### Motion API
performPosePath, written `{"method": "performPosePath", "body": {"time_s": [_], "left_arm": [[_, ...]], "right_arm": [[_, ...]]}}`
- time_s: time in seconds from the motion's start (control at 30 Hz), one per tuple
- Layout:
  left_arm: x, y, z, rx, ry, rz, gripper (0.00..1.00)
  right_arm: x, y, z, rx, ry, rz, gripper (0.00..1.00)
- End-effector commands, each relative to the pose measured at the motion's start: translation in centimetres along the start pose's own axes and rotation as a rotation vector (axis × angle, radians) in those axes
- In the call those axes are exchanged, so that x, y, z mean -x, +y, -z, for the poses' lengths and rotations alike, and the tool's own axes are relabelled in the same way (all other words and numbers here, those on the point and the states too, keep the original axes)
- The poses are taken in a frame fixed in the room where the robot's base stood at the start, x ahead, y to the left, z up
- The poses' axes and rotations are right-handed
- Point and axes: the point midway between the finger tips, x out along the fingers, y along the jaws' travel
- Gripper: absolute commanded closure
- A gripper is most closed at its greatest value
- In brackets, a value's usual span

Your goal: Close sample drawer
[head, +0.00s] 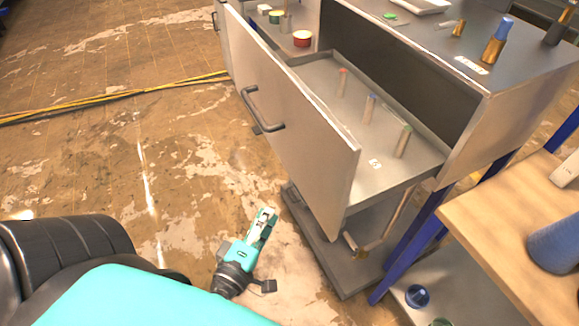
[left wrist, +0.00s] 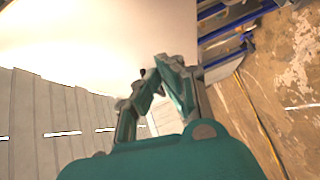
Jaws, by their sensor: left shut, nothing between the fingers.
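The sample drawer (head: 290,118) stands pulled out from the grey metal cabinet, its tall front panel facing left with a dark bar handle (head: 262,112). Inside the drawer are several small vials with coloured caps, among them a red one (head: 342,80), a blue one (head: 369,108) and a green one (head: 403,140). My left gripper (head: 264,219) is shut and empty, below and in front of the drawer panel, apart from it in the head view. In the left wrist view, the gripper (left wrist: 158,72) fingertips meet. My right gripper is not in view.
A wooden table (head: 520,215) with a blue object (head: 556,245) stands at the right. A low grey base (head: 345,275) sits under the drawer. Yellow cables (head: 110,97) cross the floor at the left. The floor before the drawer is clear.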

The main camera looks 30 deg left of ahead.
Motion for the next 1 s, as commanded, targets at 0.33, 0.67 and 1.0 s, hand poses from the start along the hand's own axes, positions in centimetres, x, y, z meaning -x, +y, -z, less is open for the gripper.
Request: {"method": "performPosePath", "body": {"time_s": [0.33,0.67,1.0], "left_arm": [[-0.2,5.7,2.8,0.168,0.076,-0.077,1.00],[-6.9,6.5,3.3,0.166,0.074,-0.078,1.00],[-11.5,6.5,1.4,0.167,0.073,-0.075,1.00]], "right_arm": [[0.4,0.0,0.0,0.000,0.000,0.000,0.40],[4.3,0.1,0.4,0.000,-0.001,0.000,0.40],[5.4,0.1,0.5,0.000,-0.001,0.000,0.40]]}}
